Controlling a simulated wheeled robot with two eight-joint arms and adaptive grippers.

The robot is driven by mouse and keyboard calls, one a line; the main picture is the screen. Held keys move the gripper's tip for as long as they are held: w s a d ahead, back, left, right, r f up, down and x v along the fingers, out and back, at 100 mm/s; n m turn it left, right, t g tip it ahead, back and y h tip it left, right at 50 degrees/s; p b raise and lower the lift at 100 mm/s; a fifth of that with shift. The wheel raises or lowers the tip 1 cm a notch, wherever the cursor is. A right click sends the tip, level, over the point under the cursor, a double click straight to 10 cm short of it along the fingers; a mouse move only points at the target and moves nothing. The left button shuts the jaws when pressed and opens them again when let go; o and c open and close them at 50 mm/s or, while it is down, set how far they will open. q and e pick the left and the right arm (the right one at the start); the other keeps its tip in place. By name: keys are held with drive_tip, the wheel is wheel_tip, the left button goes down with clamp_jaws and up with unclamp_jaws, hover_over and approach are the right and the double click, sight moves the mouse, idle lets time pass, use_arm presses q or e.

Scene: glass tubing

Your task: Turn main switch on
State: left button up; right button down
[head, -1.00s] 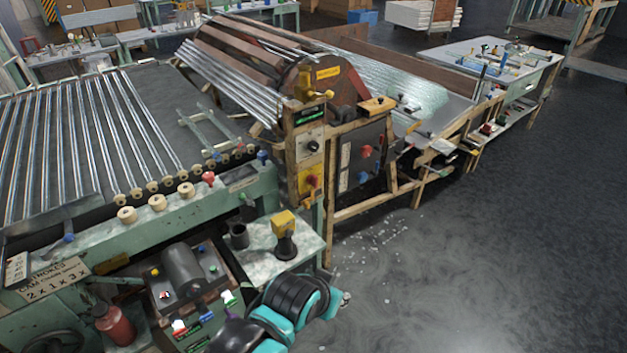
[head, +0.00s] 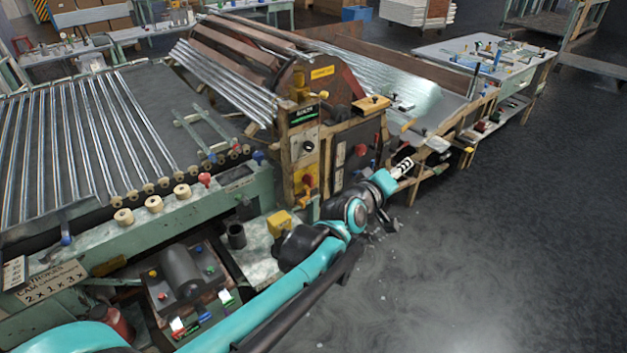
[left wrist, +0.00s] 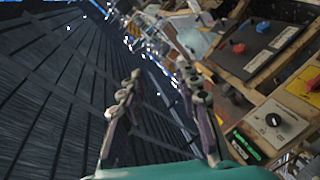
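A red rotary switch on a yellow plate (head: 308,183) sits low on the wooden post of the machine; it also shows at the right edge of the left wrist view (left wrist: 313,84). A dark panel (head: 350,170) beside it carries another red knob (head: 361,150), also seen in the left wrist view (left wrist: 239,48) near a blue knob (left wrist: 262,27). I cannot read which is the main switch. My left gripper (head: 403,168) is to the right of the panel, apart from the switches. In the left wrist view its fingers (left wrist: 160,98) are spread and empty. My right gripper is not in view.
A black knob on a white plate (head: 306,146) and a green label (head: 304,114) are above the yellow plate. A yellow-topped object (head: 279,222) stands on a small table beside my arm. Wooden framing (head: 393,140) borders the panel. The floor to the right is clear.

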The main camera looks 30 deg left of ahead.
sight(313, 180)
use_arm(q)
drive_tip(key=w+a+r+n+t+y+p, duration=0.1)
drive_tip(key=w+a+n+t+y, duration=0.1)
drive_tip(key=w+a+n+y, duration=0.5)
drive_tip(key=w+a+n+t+y, duration=0.2)
drive_tip(key=w+a+n+y, duration=0.15)
drive_tip(key=w+n, duration=0.6)
drive_tip(key=s+a+f+n+g+y, duration=0.2)
drive_tip(key=a+f+n+g+y, duration=0.15)
drive_tip(key=f+n, duration=0.5)
drive_tip(key=s+a+f+n+g+y+p, duration=0.1)
drive_tip(key=s+a+f+n+g+y, duration=0.1)
drive_tip(key=a+f+n+g, duration=0.6)
drive_tip(key=s+a+f+n+g+y, duration=0.1)
drive_tip(key=s+a+f+n+y, duration=0.15)
drive_tip(key=f+n, duration=0.6)
drive_tip(key=w+a, duration=0.1)
drive_tip(key=w+a+f+m+b, duration=0.1)
drive_tip(key=a, duration=0.1)
drive_tip(key=w+a+f+m, duration=0.1)
drive_tip(key=shift+a+f+b, duration=0.1)
drive_tip(key=shift+a+b, duration=0.2)
drive_tip(key=shift+a, duration=0.05)
drive_tip(key=shift+w+a, duration=0.35)
drive_tip(key=shift+a, duration=0.25)
